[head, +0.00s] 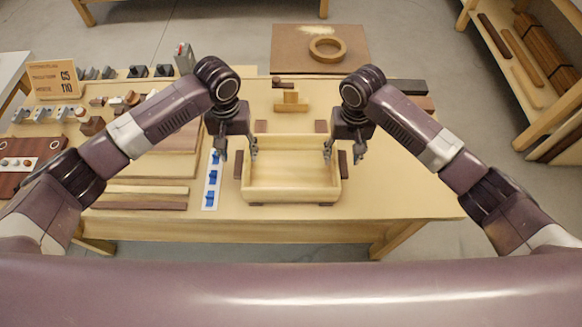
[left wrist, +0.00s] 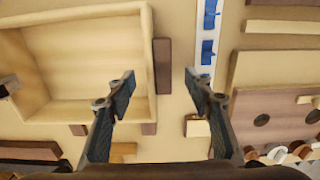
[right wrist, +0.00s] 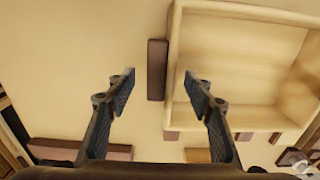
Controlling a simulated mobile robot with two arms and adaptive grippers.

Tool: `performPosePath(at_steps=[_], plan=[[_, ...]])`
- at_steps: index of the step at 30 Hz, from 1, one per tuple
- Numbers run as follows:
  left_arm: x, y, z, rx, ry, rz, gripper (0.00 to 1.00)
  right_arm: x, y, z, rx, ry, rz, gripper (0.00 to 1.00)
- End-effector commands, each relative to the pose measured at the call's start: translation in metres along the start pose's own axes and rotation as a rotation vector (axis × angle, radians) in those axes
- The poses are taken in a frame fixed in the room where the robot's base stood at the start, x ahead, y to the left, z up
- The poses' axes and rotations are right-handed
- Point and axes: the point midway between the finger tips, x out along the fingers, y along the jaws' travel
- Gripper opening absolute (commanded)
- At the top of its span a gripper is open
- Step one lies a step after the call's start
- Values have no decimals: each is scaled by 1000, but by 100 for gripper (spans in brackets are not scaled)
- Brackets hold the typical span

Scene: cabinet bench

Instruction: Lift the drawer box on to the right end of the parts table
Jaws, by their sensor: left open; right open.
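The drawer box (head: 291,197) is an open, shallow, pale wood tray sitting level on the parts table (head: 400,190), near its front edge. My left gripper (head: 238,154) is open over the box's left wall. In the left wrist view its fingers lie either side of that wall (left wrist: 150,50) and a dark block (left wrist: 163,65). My right gripper (head: 344,155) is open over the right wall. In the right wrist view its fingers lie either side of that wall (right wrist: 172,60) and a dark block (right wrist: 156,68). Neither gripper holds anything; contact with the box cannot be told.
A white strip with blue parts (head: 212,180) lies left of the box, beside stacked boards (head: 145,165). A wooden piece (head: 291,100) stands behind the box. Dark blocks (head: 410,87) lie at the back right. The tabletop right of the box is clear.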

Motion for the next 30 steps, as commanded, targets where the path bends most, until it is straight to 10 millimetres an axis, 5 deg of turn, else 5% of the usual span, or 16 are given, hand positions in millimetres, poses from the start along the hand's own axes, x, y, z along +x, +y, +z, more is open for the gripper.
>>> performPosePath(at_steps=[7, 19, 30], plan=[[31, 0, 0, 0, -1, 0, 48, 31, -1, 1, -1, -2, -1, 48], [38, 0, 0, 1, 0, 1, 48, 38, 0, 0, -1, 0, 0, 48], [38, 0, 0, 1, 0, 0, 8, 38, 0, 0, -1, 0, 0, 8]])
